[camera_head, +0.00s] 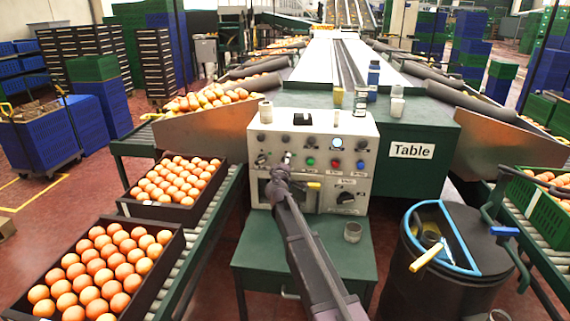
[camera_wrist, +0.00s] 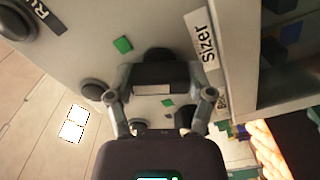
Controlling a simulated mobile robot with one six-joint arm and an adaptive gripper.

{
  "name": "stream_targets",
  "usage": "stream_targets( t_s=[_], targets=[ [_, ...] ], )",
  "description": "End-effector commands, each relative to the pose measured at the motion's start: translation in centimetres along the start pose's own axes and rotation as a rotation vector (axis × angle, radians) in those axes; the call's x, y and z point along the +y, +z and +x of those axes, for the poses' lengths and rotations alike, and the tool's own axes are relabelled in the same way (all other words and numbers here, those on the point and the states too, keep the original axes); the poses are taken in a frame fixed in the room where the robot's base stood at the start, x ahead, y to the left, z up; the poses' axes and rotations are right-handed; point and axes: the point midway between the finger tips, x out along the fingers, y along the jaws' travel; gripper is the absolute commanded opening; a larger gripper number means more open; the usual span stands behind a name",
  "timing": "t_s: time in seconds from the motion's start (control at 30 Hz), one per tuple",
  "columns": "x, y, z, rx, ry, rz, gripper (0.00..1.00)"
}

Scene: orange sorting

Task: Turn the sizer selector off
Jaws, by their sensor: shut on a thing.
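The sizer selector (camera_wrist: 160,72) is a dark knob on the pale panel, beside the "Sizer" label (camera_wrist: 205,45) in the wrist view. My gripper (camera_wrist: 162,88) is shut on it, with one finger on each side. Green marks (camera_wrist: 122,45) lie on the panel near the knob. In the head view my gripper (camera_head: 284,168) reaches the left middle of the control panel (camera_head: 340,128) and hides the knob. I cannot tell which position the selector points to.
Other dark knobs (camera_wrist: 93,90) sit close by on the panel. The head view shows coloured buttons (camera_head: 336,163), a lower black selector (camera_head: 346,197), and a grey cup (camera_head: 352,231) on the green table (camera_head: 262,247). Orange crates (camera_head: 115,225) stand left; a black bin (camera_head: 445,265) stands right.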

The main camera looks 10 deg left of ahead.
Motion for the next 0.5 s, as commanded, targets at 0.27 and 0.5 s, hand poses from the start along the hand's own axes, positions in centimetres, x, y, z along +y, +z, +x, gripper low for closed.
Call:
stream_targets(
  t_s=[0.27,0.5],
  targets=[
    [0.03,-0.03,0.21,-0.001,0.001,-0.240,0.21],
    [0.03,-0.05,0.23,-0.001,0.001,-0.375,0.21]
  ],
)
